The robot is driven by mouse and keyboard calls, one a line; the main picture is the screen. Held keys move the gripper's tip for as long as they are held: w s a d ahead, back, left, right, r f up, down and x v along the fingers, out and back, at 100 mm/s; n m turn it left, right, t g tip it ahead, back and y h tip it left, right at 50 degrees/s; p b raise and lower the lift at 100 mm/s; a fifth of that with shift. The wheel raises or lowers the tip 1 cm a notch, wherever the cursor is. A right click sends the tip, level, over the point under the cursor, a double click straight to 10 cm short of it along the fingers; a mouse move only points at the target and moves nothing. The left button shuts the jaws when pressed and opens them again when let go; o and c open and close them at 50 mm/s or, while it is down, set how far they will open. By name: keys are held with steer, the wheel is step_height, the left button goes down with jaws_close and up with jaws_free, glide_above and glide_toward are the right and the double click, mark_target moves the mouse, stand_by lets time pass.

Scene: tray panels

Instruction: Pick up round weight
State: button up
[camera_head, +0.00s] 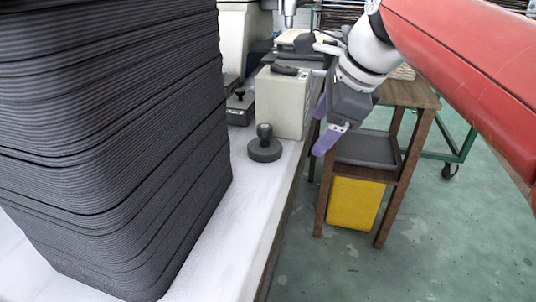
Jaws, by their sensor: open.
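The round weight (265,152) is a dark grey disc with a knob handle on top. It stands upright on the white tabletop near the table's right edge, in the head view. My gripper (322,130) has purple fingertips and hangs to the right of the weight, apart from it and beyond the table edge in the picture. It is open, and nothing shows between its fingers.
A tall stack of dark panels (120,140) fills the left. A beige box-shaped machine (284,100) stands just behind the weight. A wooden stand (388,165) with a yellow bin (353,204) is at right. The white table (245,215) is bare in front of the weight.

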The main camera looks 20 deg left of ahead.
mark_target(266, 126)
steer(key=a+m, duration=0.1)
steer(key=a, duration=0.1)
steer(key=a+r+m+g+y, duration=0.1)
steer(key=a, duration=0.2)
steer(key=w+a+m+b, duration=0.1)
steer(key=a+m, duration=0.1)
steer(key=a, duration=0.1)
steer(key=shift+a+r+g, duration=0.15)
steer(key=shift+r+g, duration=0.05)
steer(key=shift+g, duration=0.2)
steer(key=shift+s+a+f, duration=0.1)
steer(key=shift+a, duration=0.15)
steer(key=shift+b+x, duration=0.35)
steer(key=shift+x, duration=0.6)
steer(key=b+x, duration=0.1)
steer(key=x, duration=0.1)
steer(key=b+x, duration=0.1)
steer(key=x, duration=0.2)
steer(key=shift+s+f, duration=0.2)
steer(key=shift+f, duration=0.1)
steer(key=shift+r, duration=0.1)
steer(key=c, duration=1.1)
